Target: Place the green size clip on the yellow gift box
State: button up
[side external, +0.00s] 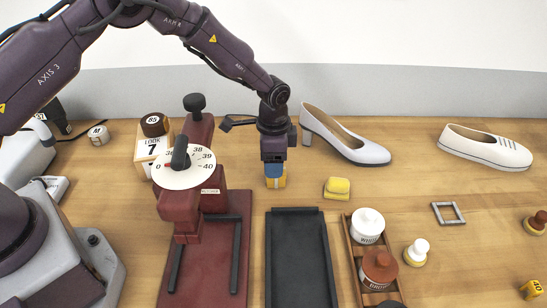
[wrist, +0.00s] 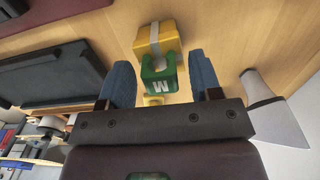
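The yellow gift box (wrist: 144,48) with a pale ribbon is at the top middle of the wrist view. In the side view, its yellow lower part (side external: 281,182) shows under my gripper. The green size clip (wrist: 160,86), marked M, overlaps the box's near edge in the wrist view; I cannot tell how it rests against the box. My gripper (wrist: 164,84) is open, with its blue fingers on either side of the clip and a visible gap at each side. In the side view my gripper (side external: 274,172) points down, and a finger hides the clip.
A black tray (side external: 297,262) lies in front of my gripper, and a dark red stand with a dial (side external: 184,165) rises to its left. A grey shoe (side external: 345,143) is behind right. A small yellow block (side external: 337,187) lies to the right.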

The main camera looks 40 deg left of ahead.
jog(key=s+a+r+n+t, duration=0.1)
jog(key=s+r, duration=0.1)
jog(key=r, duration=0.9)
jog(key=s+a+r+n, duration=0.1)
jog(key=s+r, duration=0.1)
jog(key=r, duration=0.8)
jog(key=s+a+r+n+t, duration=0.2)
jog(key=s+a+r, duration=0.1)
jog(key=s+r, duration=0.55)
jog(key=s+a+n+t, duration=0.2)
jog(key=s+n, duration=0.3)
jog(key=s, duration=1)
jog(key=shift+s+a+r+t, duration=0.3)
jog(key=shift+s+a+r, duration=0.1)
jog(key=shift+a, duration=0.2)
